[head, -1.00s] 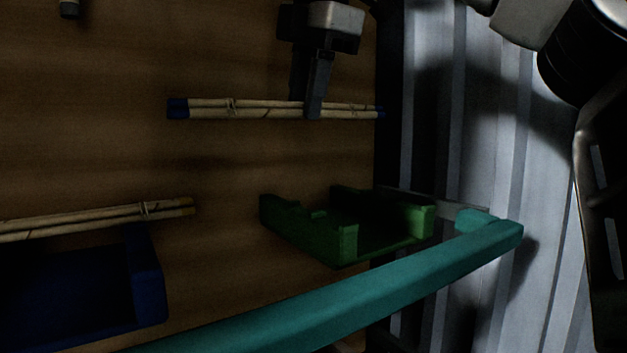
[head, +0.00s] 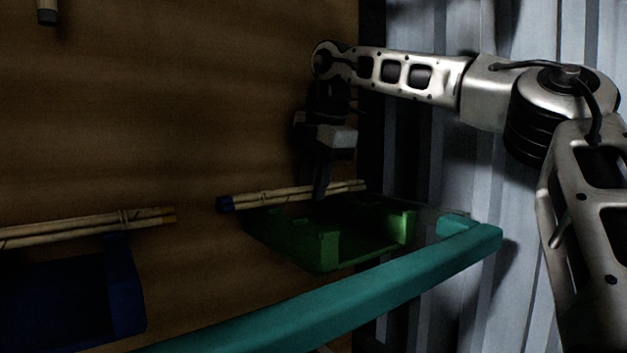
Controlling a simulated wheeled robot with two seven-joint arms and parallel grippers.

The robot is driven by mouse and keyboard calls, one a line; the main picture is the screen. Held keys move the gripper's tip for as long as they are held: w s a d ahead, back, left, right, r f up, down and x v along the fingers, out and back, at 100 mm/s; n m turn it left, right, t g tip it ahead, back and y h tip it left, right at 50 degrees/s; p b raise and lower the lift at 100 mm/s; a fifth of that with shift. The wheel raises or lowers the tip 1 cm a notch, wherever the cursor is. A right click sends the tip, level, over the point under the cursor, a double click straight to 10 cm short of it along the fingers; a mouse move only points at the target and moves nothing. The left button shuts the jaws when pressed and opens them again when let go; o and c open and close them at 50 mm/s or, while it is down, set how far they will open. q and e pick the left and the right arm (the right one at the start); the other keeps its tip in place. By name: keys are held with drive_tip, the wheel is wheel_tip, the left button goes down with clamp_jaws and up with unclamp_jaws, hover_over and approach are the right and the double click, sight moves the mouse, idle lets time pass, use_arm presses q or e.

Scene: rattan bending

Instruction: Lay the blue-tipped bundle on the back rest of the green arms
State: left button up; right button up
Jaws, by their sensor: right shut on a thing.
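The blue-tipped bundle (head: 283,195) is several tan rods tied together, with a blue left end. My left gripper is not in view.
Another bundle with a yellowish tip (head: 120,222) lies behind a dark blue holder (head: 125,290) at the left. A teal bar (head: 340,290) crosses the front. A pale end of something (head: 47,10) shows at the top left. A corrugated metal wall (head: 440,150) stands at the right.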

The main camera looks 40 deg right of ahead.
drive_tip(key=shift+a+f, duration=0.1)
drive_tip(key=shift+f, duration=0.05)
drive_tip(key=o, duration=1)
drive_tip(key=v, duration=1.2)
